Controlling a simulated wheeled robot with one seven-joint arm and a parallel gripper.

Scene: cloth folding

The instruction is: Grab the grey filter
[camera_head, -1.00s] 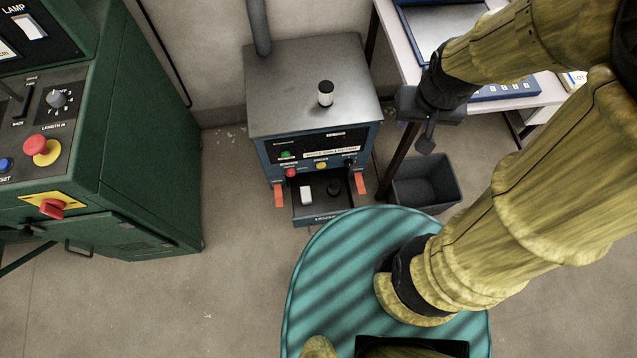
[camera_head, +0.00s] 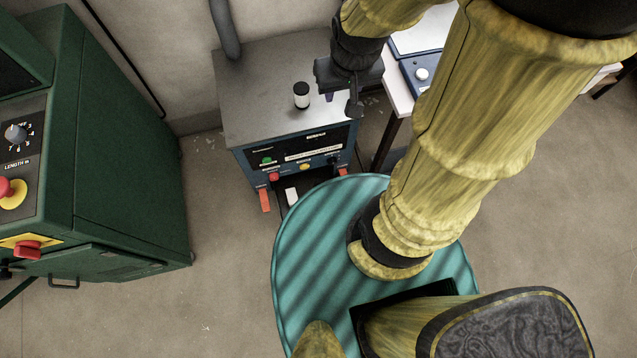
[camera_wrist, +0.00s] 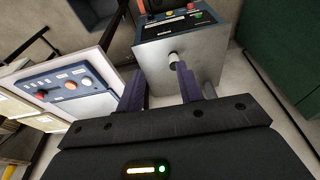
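No item is plainly a grey filter. A small upright cylinder, dark on top and pale on the side (camera_head: 301,95), stands on the grey top of the blue machine (camera_head: 262,72). It also shows in the wrist view as a pale-ended cylinder (camera_wrist: 173,59), near the right finger. A small white block (camera_head: 291,196) lies in the tray at the machine's front; the rest of the tray is hidden by my base. My gripper (camera_head: 343,100) is above the machine's right side, to the right of the cylinder. Its two purple fingers (camera_wrist: 160,70) are apart with nothing held between them.
A green cabinet (camera_head: 130,140) with a red button stands at the left. A white table (camera_head: 400,98) with a blue panel is right of the machine. A grey pipe (camera_head: 225,28) rises behind the machine. Floor (camera_head: 228,215) is clear between cabinet and my base.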

